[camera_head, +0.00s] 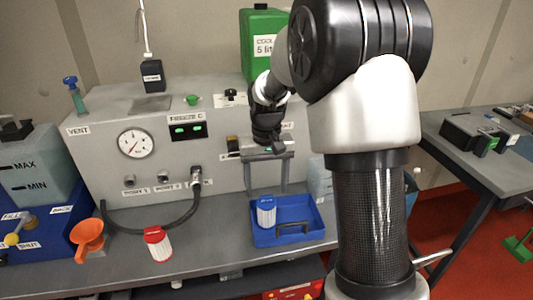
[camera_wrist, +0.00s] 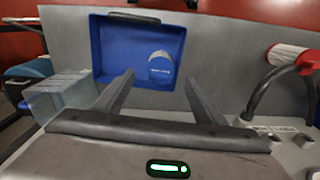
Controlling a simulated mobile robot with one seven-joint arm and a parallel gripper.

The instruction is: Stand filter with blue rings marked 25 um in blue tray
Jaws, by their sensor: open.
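The blue tray (camera_head: 313,214) lies on the grey bench. A white filter with a blue top ring (camera_head: 266,212) stands upright in its left part. Its marking is too small to read. In the wrist view the filter (camera_wrist: 160,67) shows nearly end-on inside the tray (camera_wrist: 105,55). My gripper (camera_head: 268,190) is above and behind the tray, fingers pointing down, open and empty. In the wrist view its two fingers (camera_wrist: 160,77) are apart, with the filter beyond their tips and not touched.
The grey machine panel (camera_head: 110,165) rises behind. A clear container (camera_head: 319,182) stands behind the tray's right side.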

